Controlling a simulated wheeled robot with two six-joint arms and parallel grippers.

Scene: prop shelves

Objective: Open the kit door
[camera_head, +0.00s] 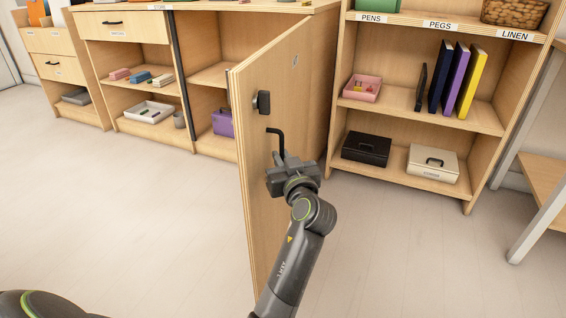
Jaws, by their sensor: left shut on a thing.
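The kit door (285,75) is a tall light-wood panel. It stands swung out from the cabinet, with its free edge toward me. A black bar handle (279,133) sticks out from its face, below a small dark latch or lock plate (262,103). My left gripper (281,158) is at the handle and shut on it; the fingers and the handle's lower part are hard to make out. My right gripper is not in view.
Behind the door, open cabinet shelves hold a purple box (222,123) and a white tray (149,112). At right, a bookcase (478,120) holds binders, a pink tray (362,88), a black box (366,149) and a cream box (432,163). The floor (120,210) left of the door is clear.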

